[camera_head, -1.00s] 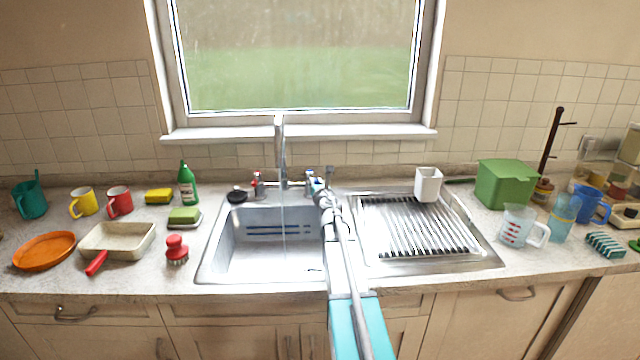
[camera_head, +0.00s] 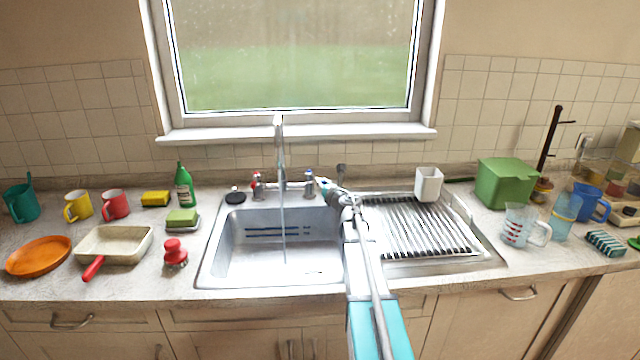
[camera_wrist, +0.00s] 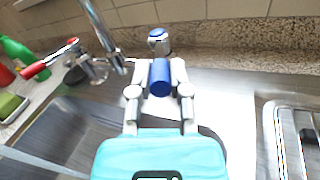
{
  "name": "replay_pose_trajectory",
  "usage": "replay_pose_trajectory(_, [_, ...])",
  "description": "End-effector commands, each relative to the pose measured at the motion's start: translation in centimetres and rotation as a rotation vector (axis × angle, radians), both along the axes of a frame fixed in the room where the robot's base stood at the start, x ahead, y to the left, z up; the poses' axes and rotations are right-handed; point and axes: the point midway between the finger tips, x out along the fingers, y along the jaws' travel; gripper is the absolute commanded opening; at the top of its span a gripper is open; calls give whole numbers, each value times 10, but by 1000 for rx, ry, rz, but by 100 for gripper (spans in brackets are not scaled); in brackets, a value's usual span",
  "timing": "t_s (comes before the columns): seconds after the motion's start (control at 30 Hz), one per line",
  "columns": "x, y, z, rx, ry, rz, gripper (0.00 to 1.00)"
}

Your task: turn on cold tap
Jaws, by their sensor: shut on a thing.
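The cold tap (camera_head: 309,180) has a blue cap and a blue lever, and stands right of the tall chrome spout (camera_head: 281,150) behind the sink. My gripper (camera_head: 329,187) is shut on the blue lever. In the wrist view the lever's blue end (camera_wrist: 160,77) sits between my two fingertips (camera_wrist: 158,88), with the blue-topped tap body (camera_wrist: 159,40) just behind. The lever points out from the tap toward my gripper. A thin stream of water (camera_head: 283,225) falls from the spout into the basin. The red hot tap (camera_head: 256,184) stands left of the spout.
The basin (camera_head: 222,250) lies below left of my arm, and the ribbed drainer (camera_head: 420,225) with a white cup (camera_head: 428,184) lies to the right. A green bottle (camera_head: 184,186) stands left of the taps. The window sill (camera_head: 300,133) is behind the spout.

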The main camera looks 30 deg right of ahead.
Motion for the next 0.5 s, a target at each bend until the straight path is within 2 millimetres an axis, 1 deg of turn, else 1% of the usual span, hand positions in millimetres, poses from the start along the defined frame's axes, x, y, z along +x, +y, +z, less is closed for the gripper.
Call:
replay_pose_trajectory(0.03, [0, 0, 0, -1, 0, -4, 26])
replay_pose_trajectory(0.17, [1, 2, 0, -1, 0, 0, 50])
replay_pose_trajectory(0.2, [1, 3, 0, -1, 0, 1, 57])
replay_pose_trajectory(0.5, [2, 5, 0, -1, 0, 4, 58])
